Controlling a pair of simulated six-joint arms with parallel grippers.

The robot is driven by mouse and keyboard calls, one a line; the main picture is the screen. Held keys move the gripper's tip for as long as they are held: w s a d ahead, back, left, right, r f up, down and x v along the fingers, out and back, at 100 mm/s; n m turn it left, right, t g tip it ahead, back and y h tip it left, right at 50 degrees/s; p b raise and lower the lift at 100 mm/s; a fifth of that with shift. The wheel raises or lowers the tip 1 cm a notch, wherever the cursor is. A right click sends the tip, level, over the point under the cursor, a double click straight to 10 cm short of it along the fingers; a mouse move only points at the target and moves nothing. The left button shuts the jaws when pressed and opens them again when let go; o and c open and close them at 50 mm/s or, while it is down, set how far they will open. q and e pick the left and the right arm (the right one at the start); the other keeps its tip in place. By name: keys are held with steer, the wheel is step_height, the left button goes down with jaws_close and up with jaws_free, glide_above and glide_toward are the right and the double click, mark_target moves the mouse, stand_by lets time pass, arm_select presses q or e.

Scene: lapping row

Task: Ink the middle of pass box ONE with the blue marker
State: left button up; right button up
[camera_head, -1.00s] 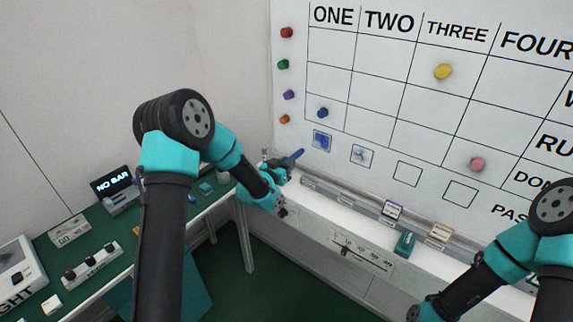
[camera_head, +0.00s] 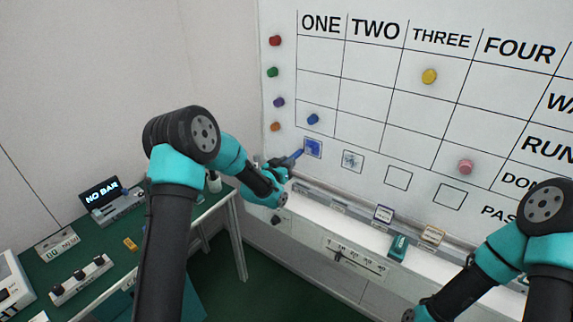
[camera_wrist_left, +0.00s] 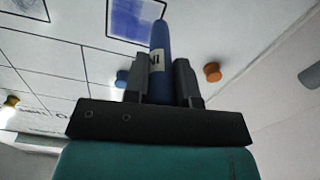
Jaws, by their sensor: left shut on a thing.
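Pass box ONE (camera_head: 313,148) is the leftmost small square under the whiteboard grid, and its middle is filled with blue ink. It also shows at the top of the left wrist view (camera_wrist_left: 130,17). My left gripper (camera_head: 283,164) is shut on the blue marker (camera_head: 297,155), which points up and right at the box. In the left wrist view the marker (camera_wrist_left: 161,40) stands between the fingers (camera_wrist_left: 160,82), its tip over the box's edge in the picture. I cannot tell whether it touches the board.
Pass box TWO (camera_head: 352,161) has fainter blue marks; boxes THREE (camera_head: 398,178) and FOUR (camera_head: 450,196) are blank. A blue magnet (camera_head: 313,119) sits above box ONE, an orange one (camera_head: 275,127) to its left. A teal eraser-like block (camera_head: 398,247) is on the ledge below.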

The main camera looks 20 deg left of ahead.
arm_select(q)
steer(key=shift+x, duration=1)
stand_by(0.7)
steer(key=shift+d, duration=0.15)
steer(key=shift+s+d, duration=0.35)
steer(key=shift+d, duration=0.5)
steer(key=shift+s+d, duration=0.4)
steer(key=shift+d, duration=0.5)
steer(key=shift+w, duration=0.1)
steer(key=shift+a, duration=0.1)
steer(key=shift+w+a, duration=0.25)
steer(key=shift+a, duration=0.35)
steer(key=shift+w+a, duration=0.2)
steer(key=shift+a, duration=0.4)
steer(key=shift+w+a, duration=0.25)
steer(key=shift+a, duration=0.35)
steer(key=v, duration=0.6)
